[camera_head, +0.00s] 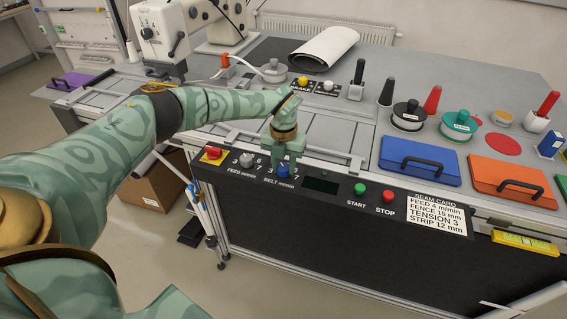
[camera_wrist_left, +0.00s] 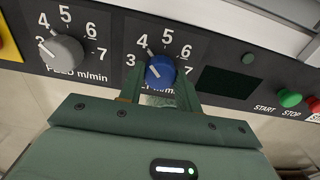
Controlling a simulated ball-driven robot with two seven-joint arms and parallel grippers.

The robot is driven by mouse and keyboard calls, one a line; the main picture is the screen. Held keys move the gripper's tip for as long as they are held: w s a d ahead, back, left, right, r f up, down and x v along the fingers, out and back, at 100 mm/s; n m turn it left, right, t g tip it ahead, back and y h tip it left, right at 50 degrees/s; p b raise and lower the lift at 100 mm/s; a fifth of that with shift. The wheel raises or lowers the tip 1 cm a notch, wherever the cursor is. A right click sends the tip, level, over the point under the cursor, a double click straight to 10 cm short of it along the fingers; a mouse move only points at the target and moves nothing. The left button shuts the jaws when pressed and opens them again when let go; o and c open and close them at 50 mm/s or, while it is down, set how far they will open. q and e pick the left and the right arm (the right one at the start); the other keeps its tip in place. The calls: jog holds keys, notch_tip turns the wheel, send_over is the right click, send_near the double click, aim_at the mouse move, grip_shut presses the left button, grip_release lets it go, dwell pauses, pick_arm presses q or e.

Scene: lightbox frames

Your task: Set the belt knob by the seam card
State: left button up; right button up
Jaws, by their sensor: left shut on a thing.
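The blue belt knob (camera_head: 283,170) sits on the dark front panel, between the feed knob and a dark display. My left gripper (camera_head: 284,162) is shut on it from above. In the left wrist view the blue knob (camera_wrist_left: 160,70) is between the fingertips (camera_wrist_left: 160,88), with a scale from 3 to 7 around it. A pale mark shows on the knob's left side, but I cannot tell the exact setting. The seam card (camera_head: 437,214) is at the panel's right end and reads FEED 4 m/min, FENCE 15 mm, TENSION 3, STRIP 12 mm. My right gripper is not in view.
The grey feed knob (camera_wrist_left: 62,50) is left of the belt knob, beyond it a red button on yellow (camera_head: 213,153). Green start (camera_head: 360,189) and red stop (camera_head: 388,196) buttons are to the right. Blue (camera_head: 420,160) and orange (camera_head: 511,180) handled plates lie above the panel.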

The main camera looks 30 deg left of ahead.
aim_at(284, 166)
pick_arm(q)
jog(key=o, duration=1)
notch_tip(284, 166, up, 16)
jog(key=p, duration=0.2)
jog(key=shift+r, duration=0.15)
